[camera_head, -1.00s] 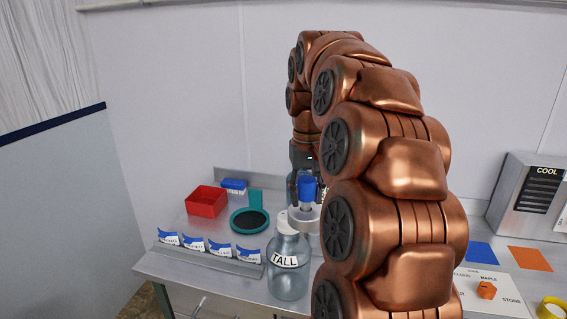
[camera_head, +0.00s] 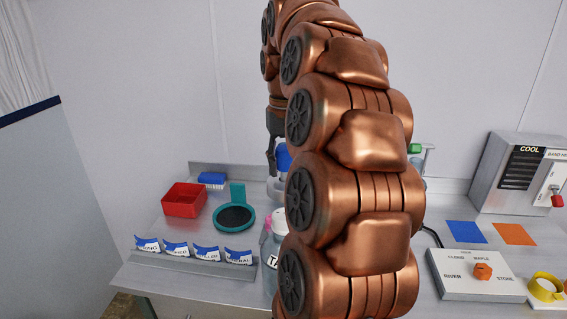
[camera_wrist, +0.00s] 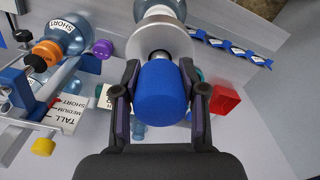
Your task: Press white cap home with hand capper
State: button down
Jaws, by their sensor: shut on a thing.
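My gripper (camera_wrist: 160,72) is shut on the blue handle (camera_wrist: 165,95) of the hand capper. The capper's pale disc (camera_wrist: 175,47) is beyond the handle in the wrist view. In the head view, the handle (camera_head: 284,157) shows at the left edge of my arm, above the white cap (camera_head: 280,214). The cap appears to be on the neck of the clear TALL jug (camera_head: 271,262), but my arm hides most of both. A clear jug (camera_wrist: 160,8) shows past the disc in the wrist view. I cannot tell how the cap is seated.
A red bin (camera_head: 184,200), a teal round pad (camera_head: 235,217) and a row of blue-and-white labels (camera_head: 190,249) lie to the left. A selector panel (camera_head: 470,270) and the COOL box (camera_head: 515,175) stand right. In the wrist view, a SHORT jug (camera_wrist: 65,35) stands left.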

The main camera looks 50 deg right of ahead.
jog(key=shift+f, duration=0.1)
jog(key=shift+f+b, duration=2.85)
jog(key=shift+f, duration=1.25)
jog(key=shift+f+b, duration=0.7)
jog(key=shift+b, duration=1.15)
dwell(1.9)
